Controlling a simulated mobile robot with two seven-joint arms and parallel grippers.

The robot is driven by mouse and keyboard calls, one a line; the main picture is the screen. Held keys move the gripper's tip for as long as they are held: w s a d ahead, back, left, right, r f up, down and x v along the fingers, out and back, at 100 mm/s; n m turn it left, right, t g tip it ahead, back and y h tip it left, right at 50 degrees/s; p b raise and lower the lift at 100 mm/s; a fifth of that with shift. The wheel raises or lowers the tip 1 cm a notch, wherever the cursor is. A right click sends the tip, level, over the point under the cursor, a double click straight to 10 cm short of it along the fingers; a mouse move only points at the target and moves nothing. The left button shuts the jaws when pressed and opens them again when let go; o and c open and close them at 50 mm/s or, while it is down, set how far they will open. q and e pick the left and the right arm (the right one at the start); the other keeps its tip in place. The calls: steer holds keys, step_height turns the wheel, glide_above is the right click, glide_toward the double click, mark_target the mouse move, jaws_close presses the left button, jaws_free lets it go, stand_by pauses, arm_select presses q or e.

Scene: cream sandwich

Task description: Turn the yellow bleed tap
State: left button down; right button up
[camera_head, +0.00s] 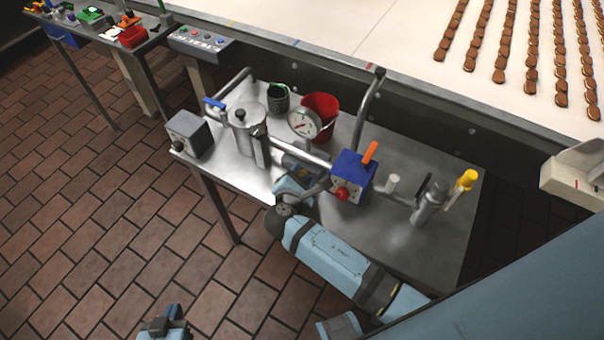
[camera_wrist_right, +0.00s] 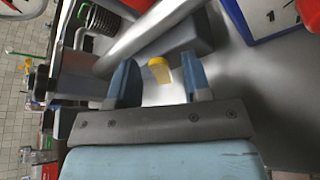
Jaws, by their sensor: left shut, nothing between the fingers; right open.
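In the right wrist view a small yellow tap (camera_wrist_right: 159,70) shows between the two fingertips of my right gripper (camera_wrist_right: 160,80). The fingers are open, with a gap on both sides of the tap. The tap is below a thick metal pipe (camera_wrist_right: 150,35). In the head view my right gripper (camera_head: 294,182) reaches in at the pipe, left of the blue box; its fingers are partly hidden and I cannot see this tap there. My left gripper (camera_head: 168,325) is shut and empty, low over the floor, far from the bench.
The metal bench (camera_head: 440,245) carries a blue box (camera_head: 352,172) with a red knob and orange lever, a round gauge (camera_head: 304,123), a red bucket (camera_head: 320,104), a steel pot (camera_head: 246,115) and a yellow-knobbed fitting (camera_head: 467,179). A conveyor with chocolates (camera_head: 510,40) runs behind.

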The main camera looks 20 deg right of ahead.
jaws_close()
steer(key=shift+s+d+f+m+b, duration=0.15)
steer(key=shift+f+m+b, duration=0.25)
steer(key=shift+b, duration=0.2)
steer(key=shift+s+d+f+m+t+b, duration=0.1)
steer(key=shift+s+f+m+t+b, duration=0.1)
steer(key=shift+m+t+b, duration=0.3)
steer(key=shift+s+d+f+m+t+b, duration=0.1)
steer(key=shift+f+m+b, duration=0.15)
steer(key=shift+b, duration=0.4)
steer(key=shift+r+m+b, duration=0.15)
steer(key=shift+m+b, duration=0.15)
steer(key=shift+m, duration=0.15)
steer(key=shift+r, duration=0.1)
jaws_free()
